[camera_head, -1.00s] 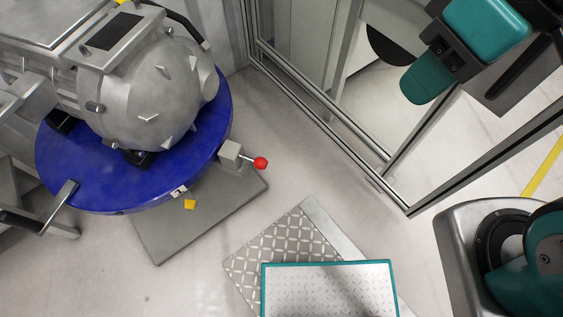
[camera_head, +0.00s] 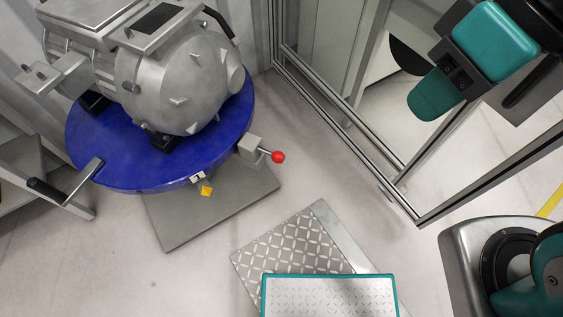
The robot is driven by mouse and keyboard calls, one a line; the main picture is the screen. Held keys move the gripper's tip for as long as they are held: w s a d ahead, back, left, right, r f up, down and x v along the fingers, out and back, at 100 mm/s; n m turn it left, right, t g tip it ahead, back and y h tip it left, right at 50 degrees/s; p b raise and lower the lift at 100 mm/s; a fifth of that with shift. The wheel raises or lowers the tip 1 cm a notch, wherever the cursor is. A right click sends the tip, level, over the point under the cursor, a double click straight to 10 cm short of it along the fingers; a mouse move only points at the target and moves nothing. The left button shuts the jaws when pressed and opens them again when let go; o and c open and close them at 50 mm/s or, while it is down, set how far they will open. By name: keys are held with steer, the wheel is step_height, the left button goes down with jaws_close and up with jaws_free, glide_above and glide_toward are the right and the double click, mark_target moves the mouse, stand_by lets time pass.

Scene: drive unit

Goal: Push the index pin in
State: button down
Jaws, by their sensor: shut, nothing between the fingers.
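The index pin shows as a red ball knob (camera_head: 278,157) on a short metal rod. The rod sticks out of a grey block (camera_head: 251,148) at the right edge of the round blue table (camera_head: 120,174). A length of rod is visible between block and knob; its inner end is hidden. A white plate marked 1 (camera_head: 197,177) is on the table's rim, close to a yellow pointer (camera_head: 206,190) below it. My gripper is not in view; only teal and black parts of my arm show at the right.
A large grey metal drive unit (camera_head: 175,80) sits on the blue table. A lever with a black grip (camera_head: 48,191) sticks out at the table's left. A grey base plate (camera_head: 220,215) lies below. A metal-framed enclosure (camera_head: 340,140) stands right of the pin. Pale floor lies in front.

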mark_target(278, 157)
steer(key=shift+d, duration=0.1)
steer(key=w+a+f+m+t+y+b, duration=0.1)
steer(key=w+f+m+b, duration=0.3)
steer(key=f, duration=1.1)
steer(key=w+a+f+m+t+y+b, duration=0.1)
steer(key=w+f+m+b, duration=0.3)
steer(key=f, duration=1.1)
steer(key=w+a+f+m+t+y+b, duration=0.1)
steer(key=w+f+m+b, duration=0.3)
steer(key=w+f+b, duration=0.5)
step_height(278, 157, down, 7)
steer(key=shift+w+f+t+y+b, duration=0.1)
steer(key=shift+w+t+y+b, duration=0.05)
steer(key=shift+t+y+b, duration=0.4)
steer(key=w+a+r+b+x, duration=0.1)
steer(key=r+x, duration=0.1)
steer(key=x, duration=1.1)
steer(key=shift+a, duration=0.4)
